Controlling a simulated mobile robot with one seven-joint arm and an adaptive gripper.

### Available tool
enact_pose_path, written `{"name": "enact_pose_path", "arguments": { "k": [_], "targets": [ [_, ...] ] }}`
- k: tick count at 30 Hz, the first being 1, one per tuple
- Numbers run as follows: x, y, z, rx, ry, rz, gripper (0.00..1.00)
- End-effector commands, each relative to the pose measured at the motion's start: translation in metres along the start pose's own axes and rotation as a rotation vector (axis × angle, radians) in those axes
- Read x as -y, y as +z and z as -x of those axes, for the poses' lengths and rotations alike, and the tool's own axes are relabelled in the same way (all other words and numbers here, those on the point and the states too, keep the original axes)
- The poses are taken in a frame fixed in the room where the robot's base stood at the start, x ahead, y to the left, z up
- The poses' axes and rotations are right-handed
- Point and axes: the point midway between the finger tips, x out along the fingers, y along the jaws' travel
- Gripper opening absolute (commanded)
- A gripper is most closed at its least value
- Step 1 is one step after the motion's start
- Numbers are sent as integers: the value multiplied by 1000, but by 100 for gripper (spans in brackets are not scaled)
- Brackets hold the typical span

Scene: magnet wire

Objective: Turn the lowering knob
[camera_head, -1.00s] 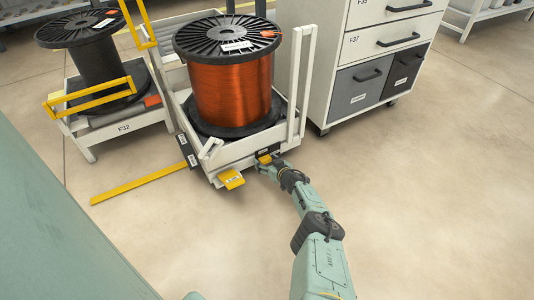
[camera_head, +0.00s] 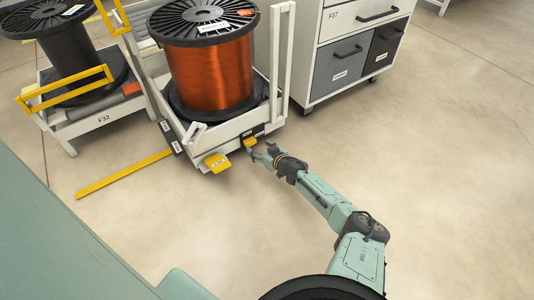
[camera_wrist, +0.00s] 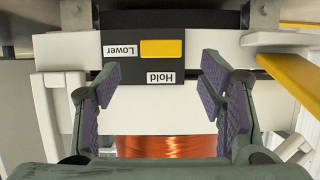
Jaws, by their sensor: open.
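The lowering knob is a yellow bar (camera_wrist: 161,49) on a black panel (camera_wrist: 190,75) in the wrist view. The bar lies lengthwise across the picture, with a "Lower" label at its left and a "Hold" label below it. The knob also shows in the head view (camera_head: 250,142), on the front of the white spool cart (camera_head: 232,128). My gripper (camera_wrist: 161,76) is open and empty. Its two fingers stand apart on either side of the panel's lower part, and neither visibly touches the knob. In the head view my gripper (camera_head: 262,154) is close to the knob, at its lower right.
A copper wire spool (camera_head: 212,75) stands on the cart. A yellow pedal (camera_head: 217,162) sticks out left of the knob. A drawer cabinet (camera_head: 335,75) is behind at the right, a black spool (camera_head: 75,65) at the left. The floor at the right is clear.

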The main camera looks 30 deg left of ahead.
Motion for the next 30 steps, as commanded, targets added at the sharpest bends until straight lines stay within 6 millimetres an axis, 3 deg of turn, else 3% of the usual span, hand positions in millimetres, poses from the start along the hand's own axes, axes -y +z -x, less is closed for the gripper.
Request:
{"name": "enact_pose_path", "arguments": {
  "k": [3,10,30],
  "targets": [
    [-1,-1,20,-2,1,-1,63],
    [0,0,44,0,0,0,63],
    [1,0,50,0,-1,-1,63]
  ]
}}
